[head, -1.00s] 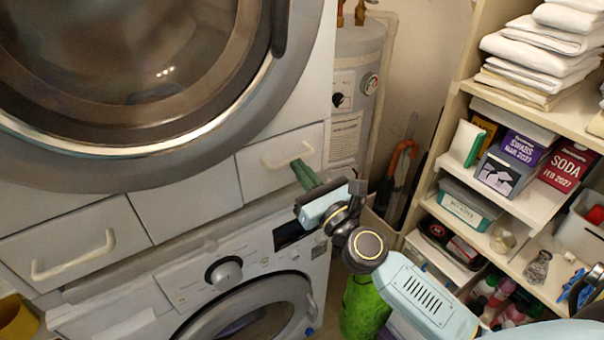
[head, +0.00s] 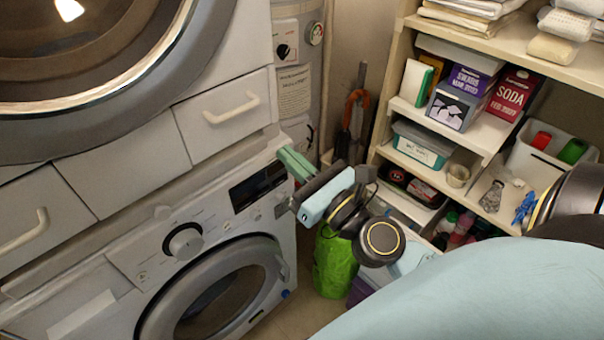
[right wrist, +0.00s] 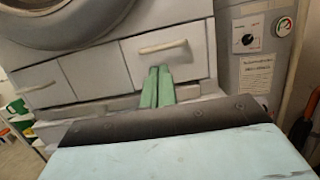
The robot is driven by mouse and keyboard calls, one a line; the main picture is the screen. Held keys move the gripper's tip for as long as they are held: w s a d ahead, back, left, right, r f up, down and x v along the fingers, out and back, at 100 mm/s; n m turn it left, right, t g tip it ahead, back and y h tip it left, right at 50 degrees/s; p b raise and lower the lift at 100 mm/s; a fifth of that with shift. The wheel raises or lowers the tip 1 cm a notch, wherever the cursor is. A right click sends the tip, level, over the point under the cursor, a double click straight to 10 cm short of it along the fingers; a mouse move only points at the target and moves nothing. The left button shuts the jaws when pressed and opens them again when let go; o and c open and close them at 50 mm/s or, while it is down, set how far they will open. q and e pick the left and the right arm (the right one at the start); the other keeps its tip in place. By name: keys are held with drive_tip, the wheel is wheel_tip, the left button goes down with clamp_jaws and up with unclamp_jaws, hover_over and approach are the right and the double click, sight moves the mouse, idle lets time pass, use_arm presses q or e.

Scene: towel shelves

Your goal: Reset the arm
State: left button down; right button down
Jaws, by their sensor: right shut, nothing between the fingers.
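My right gripper (head: 290,160) is in the middle of the head view, with green fingers shut and nothing between them. It points toward the washers, near the top right corner of the lower washer (head: 120,290). In the right wrist view the two green fingers (right wrist: 157,85) lie side by side, below a drawer handle in the picture. My right arm (head: 450,295) reaches in from the lower right. My left gripper is not in view.
Drawers, one with a white handle (head: 231,108), sit between the stacked washers. A water heater (head: 294,65) stands behind. Shelves (head: 440,178) on the right hold towels, boxes and bottles. A bright green item (head: 335,265) stands on the floor beneath my right gripper.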

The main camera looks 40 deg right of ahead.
drive_tip(key=shift+b+v, duration=0.4)
drive_tip(key=shift+v, duration=0.75)
wheel_tip(320, 180, down, 22)
drive_tip(key=w+d+n+g, duration=0.15)
drive_tip(key=n+g, duration=0.35)
drive_tip(key=n, duration=0.6)
drive_tip(key=s+f+n+g+h, duration=0.1)
drive_tip(key=s+f+n+g, duration=0.2)
drive_tip(key=f, duration=0.6)
drive_tip(key=s+f+n+g, duration=0.25)
drive_tip(key=f+n, duration=0.25)
drive_tip(key=f, duration=0.4)
drive_tip(key=s+f+n+g+h, duration=0.1)
drive_tip(key=s+f+n+g, duration=0.3)
drive_tip(key=s+f+n, duration=0.5)
drive_tip(key=s+a+f+n+g, duration=0.1)
drive_tip(key=s+f+n+g, duration=0.4)
drive_tip(key=s, duration=1.4)
wheel_tip(320, 180, down, 6)
drive_tip(key=n, duration=0.3)
drive_tip(key=shift+f+n+h, duration=0.2)
drive_tip(key=shift+n+h, duration=0.2)
drive_tip(key=shift+s+a, duration=0.1)
